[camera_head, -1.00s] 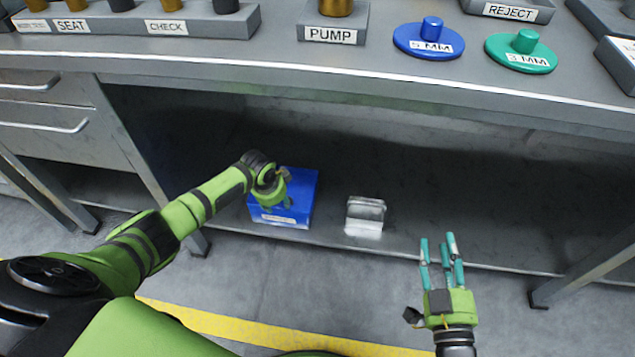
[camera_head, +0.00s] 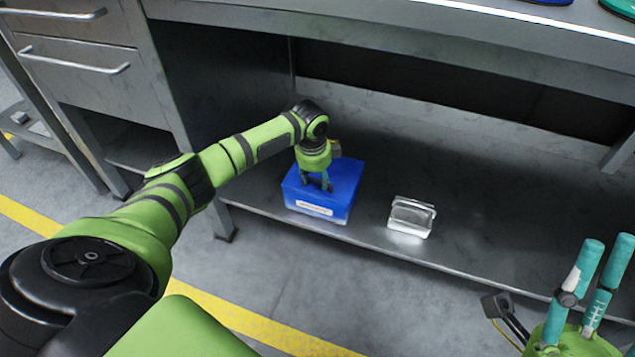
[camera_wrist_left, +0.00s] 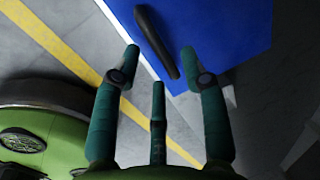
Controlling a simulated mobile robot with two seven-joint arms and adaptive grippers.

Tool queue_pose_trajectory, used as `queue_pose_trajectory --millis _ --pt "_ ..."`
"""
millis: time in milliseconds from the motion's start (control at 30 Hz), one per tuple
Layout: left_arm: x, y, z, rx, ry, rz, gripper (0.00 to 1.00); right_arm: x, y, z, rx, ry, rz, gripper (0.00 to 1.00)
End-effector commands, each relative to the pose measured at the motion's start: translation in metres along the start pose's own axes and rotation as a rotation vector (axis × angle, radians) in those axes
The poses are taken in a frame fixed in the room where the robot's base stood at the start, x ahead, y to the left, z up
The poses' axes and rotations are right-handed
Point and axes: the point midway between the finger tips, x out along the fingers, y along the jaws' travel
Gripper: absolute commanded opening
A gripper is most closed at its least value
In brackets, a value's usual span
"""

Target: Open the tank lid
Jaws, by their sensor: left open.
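The blue tank (camera_head: 338,204) is a box with a white label on its front, standing on the low shelf under the bench. Its lid (camera_wrist_left: 225,35) looks closed, with a dark bar handle (camera_wrist_left: 157,42) on top. My left gripper (camera_head: 317,187) is over the tank, fingers pointing down. In the left wrist view its fingers (camera_wrist_left: 160,53) are open, one on each side of the handle; I see no grip on it. The gripper hides the handle in the head view. My right gripper (camera_head: 609,243) is open and empty at the lower right, fingers up.
A clear, glassy block (camera_head: 411,216) stands on the shelf (camera_head: 480,235) right of the tank. The bench top (camera_head: 400,35) overhangs the shelf, and a drawer unit (camera_head: 75,60) stands at the left. The shelf is free right of the block.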

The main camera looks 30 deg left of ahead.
Motion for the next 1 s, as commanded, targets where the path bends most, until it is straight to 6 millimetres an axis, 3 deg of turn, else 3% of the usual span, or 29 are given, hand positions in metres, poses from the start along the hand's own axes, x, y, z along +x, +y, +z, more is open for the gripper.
queue_pose_trajectory --millis 100,400,433,500,533,1000 --pt "0.0103 -0.0001 -0.0005 -0.001 0.001 -0.001 0.44 -0.0046 0.0028 -0.0017 -0.001 0.036 0.008 0.4" --pt "0.0115 -0.0003 -0.0004 0.0 0.001 -0.001 0.44 -0.0044 0.004 -0.0037 0.0 0.049 0.011 0.4" --pt "0.0115 -0.0003 -0.0004 -0.001 0.001 -0.001 0.36 -0.0044 0.004 -0.0037 0.0 0.049 0.011 0.4" --pt "0.0115 -0.0003 -0.0004 -0.001 0.001 -0.001 0.08 -0.0044 0.004 -0.0036 0.0 0.048 0.011 0.4" --pt "0.0115 -0.0003 -0.0004 -0.001 0.001 -0.001 0.0 -0.0044 0.004 -0.0036 0.0 0.048 0.011 0.4" --pt "0.0076 0.0014 0.0004 -0.002 0.001 0.013 0.0 0.0009 0.003 -0.0014 -0.006 0.021 0.006 0.4"
